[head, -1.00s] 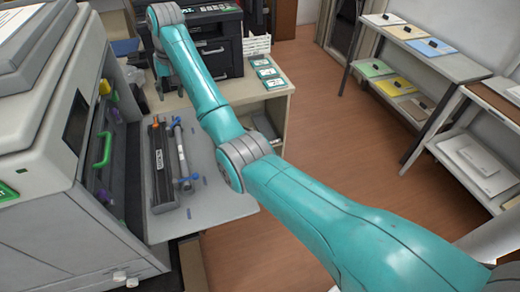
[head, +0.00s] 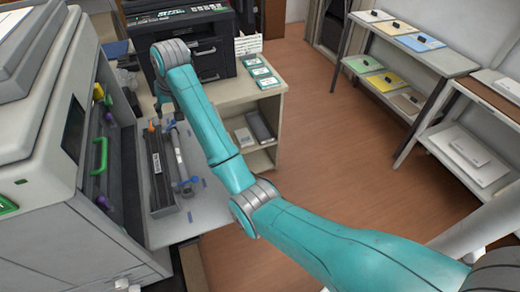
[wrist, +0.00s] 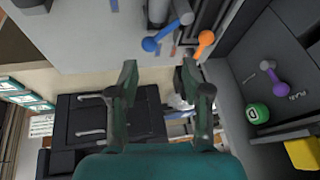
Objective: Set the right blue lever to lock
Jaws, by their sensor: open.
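A blue lever (wrist: 150,44) stands at the end of a pale tube-like unit (head: 177,152) on the pull-out tray (head: 205,217). An orange lever (wrist: 206,38) is beside it, at the end of the long black unit (head: 160,175). Another blue part (head: 195,180) shows at the near end of the pale unit. My gripper (wrist: 157,78) is open and empty, above the tray's far end. In the wrist view its fingers are just below the blue lever, apart from it. I cannot tell the lever's lock setting.
The large grey machine (head: 40,215) stands close on the left, with a green handle (head: 101,155) and a purple lever (wrist: 277,84) in its opening. A black printer (head: 205,50) on a bench is behind my gripper. Open floor (head: 300,125) lies to the right.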

